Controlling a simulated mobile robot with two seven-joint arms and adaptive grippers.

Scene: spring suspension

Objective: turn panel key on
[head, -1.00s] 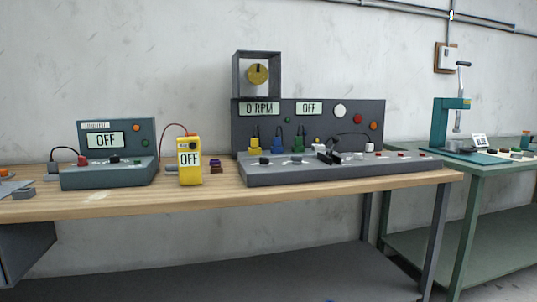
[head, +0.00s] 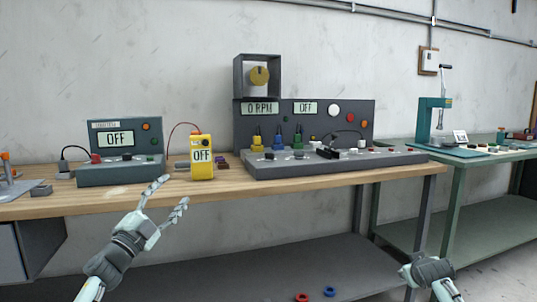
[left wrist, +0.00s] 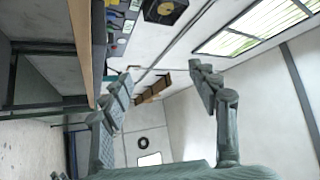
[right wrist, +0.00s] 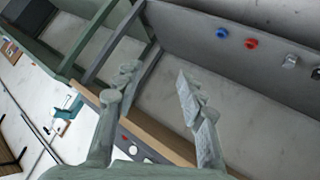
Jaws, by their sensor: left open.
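The dark grey control panel (head: 347,127) stands on the wooden bench in the head view. Its displays read "0 RPM" (head: 260,108) and "OFF" (head: 305,107). Small knobs and switches line its sloped base; which one is the key is too small to tell. My left gripper (head: 173,192) is open and empty in front of the bench edge, left of the panel. Its spread fingers also show in the left wrist view (left wrist: 160,70). My right gripper (right wrist: 155,72) is open and empty in the right wrist view; in the head view its fingers are hidden, low at the right.
The wooden bench (head: 215,187) also holds a yellow meter (head: 202,172) reading "OFF" and a smaller teal-grey unit (head: 118,172) reading "OFF". A green table (head: 490,157) with a teal press (head: 424,118) stands at the right. Red (head: 302,297) and blue (head: 329,291) rings lie on the lower shelf.

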